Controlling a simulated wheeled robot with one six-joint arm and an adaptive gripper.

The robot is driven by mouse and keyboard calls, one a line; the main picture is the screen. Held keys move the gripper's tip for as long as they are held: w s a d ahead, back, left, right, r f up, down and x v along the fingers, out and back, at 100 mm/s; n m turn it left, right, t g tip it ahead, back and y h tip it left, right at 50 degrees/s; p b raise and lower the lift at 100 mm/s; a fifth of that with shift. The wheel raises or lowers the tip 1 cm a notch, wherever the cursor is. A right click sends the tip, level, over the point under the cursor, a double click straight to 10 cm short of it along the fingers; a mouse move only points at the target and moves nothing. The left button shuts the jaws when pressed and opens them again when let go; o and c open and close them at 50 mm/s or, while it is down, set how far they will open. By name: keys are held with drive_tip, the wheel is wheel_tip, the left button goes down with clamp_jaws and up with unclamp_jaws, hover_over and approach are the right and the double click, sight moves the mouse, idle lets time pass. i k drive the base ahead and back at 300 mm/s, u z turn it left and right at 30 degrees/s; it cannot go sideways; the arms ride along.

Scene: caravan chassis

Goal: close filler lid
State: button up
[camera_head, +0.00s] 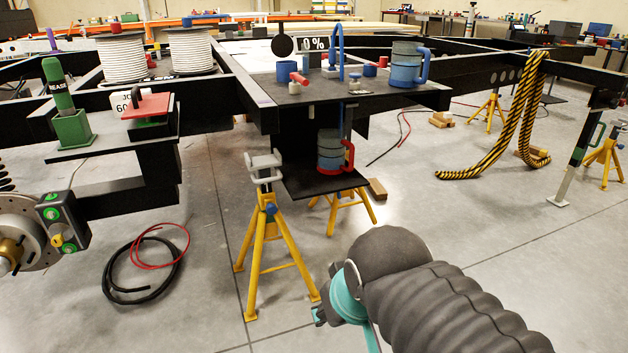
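A round black disc (283,45), which looks like the filler lid standing open, is upright at the back of the dark deck on the chassis, left of a "0 %" display (313,44). Any filler opening under it cannot be made out. My arm comes in from the lower right, and its end with teal parts, my gripper (322,313), is low in front of the chassis, well apart from the disc. The arm largely hides the gripper, and its fingers cannot be made out clearly.
On the deck (260,115) stand a blue-grey jug (406,64), a blue pipe (338,52) and red-handled valves (298,78). Another jug (330,152) sits on a lower shelf. Yellow stands (268,235) support the chassis. A striped hose (515,120) hangs right.

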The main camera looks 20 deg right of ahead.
sight(281, 45)
drive_tip(key=u, duration=0.5)
drive_tip(key=k, duration=0.6)
drive_tip(key=u, duration=0.95)
drive_tip(key=i, duration=1.6)
drive_tip(key=z, duration=1.15)
drive_tip(key=i, duration=0.7)
drive_tip(key=z, duration=0.9)
